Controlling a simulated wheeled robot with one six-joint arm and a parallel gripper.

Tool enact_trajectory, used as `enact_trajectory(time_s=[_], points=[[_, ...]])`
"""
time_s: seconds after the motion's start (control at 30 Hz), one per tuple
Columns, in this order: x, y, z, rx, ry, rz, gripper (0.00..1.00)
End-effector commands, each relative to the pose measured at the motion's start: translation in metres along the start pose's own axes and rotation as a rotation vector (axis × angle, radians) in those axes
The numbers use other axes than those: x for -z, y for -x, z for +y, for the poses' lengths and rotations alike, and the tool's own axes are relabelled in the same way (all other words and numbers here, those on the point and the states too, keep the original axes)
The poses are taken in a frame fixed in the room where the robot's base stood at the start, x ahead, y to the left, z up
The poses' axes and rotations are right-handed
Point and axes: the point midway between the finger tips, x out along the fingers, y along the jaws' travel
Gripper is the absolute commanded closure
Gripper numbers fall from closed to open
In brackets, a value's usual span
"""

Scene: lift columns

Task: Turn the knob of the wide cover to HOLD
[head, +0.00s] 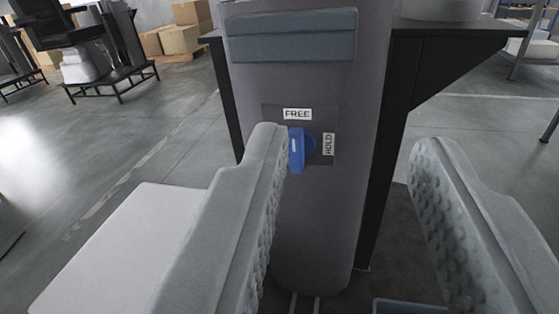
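A blue knob (297,150) sits on a dark square plate on the front of the grey column cover (310,220). Its handle stands upright, with its white mark in line with the FREE label (297,114) above it. The HOLD label (328,144), turned sideways, is on the right of the knob. My gripper (345,145) is open with nothing between its fingers. The left finger's tip is close to the knob's left side and hides part of the plate; I cannot tell if they touch. The right finger is well off to the right.
A blue-grey panel (290,36) is on the cover above the plate. A dark table frame (440,50) stands behind the cover. A pale flat surface (130,245) lies at lower left. Cardboard boxes (185,30) and black stands are farther back. Open floor lies at left.

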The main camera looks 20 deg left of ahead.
Motion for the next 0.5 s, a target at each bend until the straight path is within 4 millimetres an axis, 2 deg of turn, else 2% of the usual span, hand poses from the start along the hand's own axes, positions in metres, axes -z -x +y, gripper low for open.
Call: enact_trajectory(time_s=[0.03, 0.1, 0.3, 0.5], points=[[-0.017, -0.006, -0.008, -0.006, 0.009, -0.006, 0.62], [-0.037, -0.012, -0.017, -0.017, 0.022, -0.006, 0.62], [-0.087, -0.024, -0.038, -0.052, 0.061, -0.003, 0.62], [-0.114, -0.027, -0.048, -0.073, 0.087, 0.001, 0.62]])
